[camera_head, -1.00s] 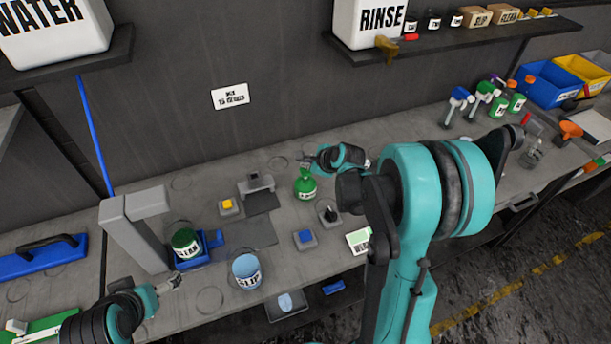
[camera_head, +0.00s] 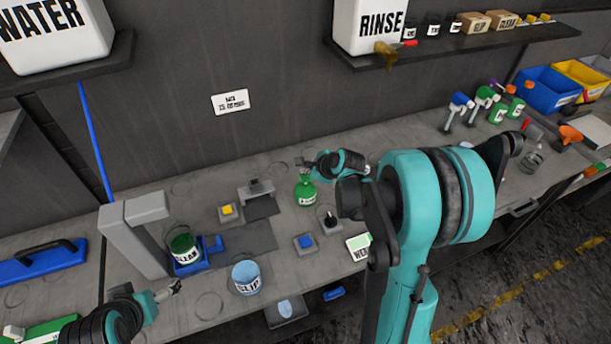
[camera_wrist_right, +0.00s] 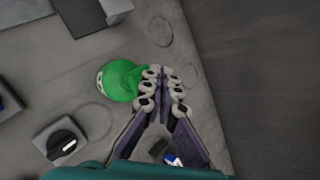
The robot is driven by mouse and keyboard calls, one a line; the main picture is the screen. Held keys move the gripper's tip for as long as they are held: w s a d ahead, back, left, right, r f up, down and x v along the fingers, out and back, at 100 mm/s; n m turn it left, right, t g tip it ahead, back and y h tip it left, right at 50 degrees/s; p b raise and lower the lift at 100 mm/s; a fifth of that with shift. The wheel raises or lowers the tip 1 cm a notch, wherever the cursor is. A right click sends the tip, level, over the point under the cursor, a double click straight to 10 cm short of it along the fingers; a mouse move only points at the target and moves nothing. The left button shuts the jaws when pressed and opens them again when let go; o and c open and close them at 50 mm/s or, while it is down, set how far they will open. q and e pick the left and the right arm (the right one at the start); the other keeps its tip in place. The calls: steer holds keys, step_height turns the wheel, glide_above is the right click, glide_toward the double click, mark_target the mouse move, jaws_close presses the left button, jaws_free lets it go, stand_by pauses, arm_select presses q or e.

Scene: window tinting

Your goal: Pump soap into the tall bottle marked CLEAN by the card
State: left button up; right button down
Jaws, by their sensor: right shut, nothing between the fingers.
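A round green pump bottle (camera_head: 306,192) with a white label stands on the bench; it shows from above in the right wrist view (camera_wrist_right: 117,82). My right gripper (camera_head: 303,163) is shut and empty at its top; in the right wrist view its closed fingertips (camera_wrist_right: 162,78) are right beside the green pump head, and contact is unclear. A container with green contents (camera_head: 185,249), its label seeming to read CLEAN, sits in a blue holder at the left. My left gripper (camera_head: 176,286) is in front of that holder, apart from it; its jaws are too small to judge.
A light-blue tub marked SLIP (camera_head: 246,279) stands at the bench front. A yellow button (camera_head: 227,211), a blue button (camera_head: 305,241) and a black knob (camera_head: 329,220) sit between. A green-and-white card (camera_head: 358,247) lies near my right arm. A white card (camera_head: 230,102) is on the wall.

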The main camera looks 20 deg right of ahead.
mark_target(307, 177)
stand_by(0.4)
steer(key=shift+f+b, duration=0.45)
steer(key=shift+b, duration=0.05)
steer(key=shift+f+b, duration=0.85)
steer(key=shift+f, duration=0.05)
stand_by(0.8)
steer(key=shift+r, duration=0.1)
steer(key=shift+r+p, duration=1.05)
steer(key=shift+r, duration=0.2)
steer(key=shift+r+p, duration=1.85)
steer(key=shift+r, duration=0.7)
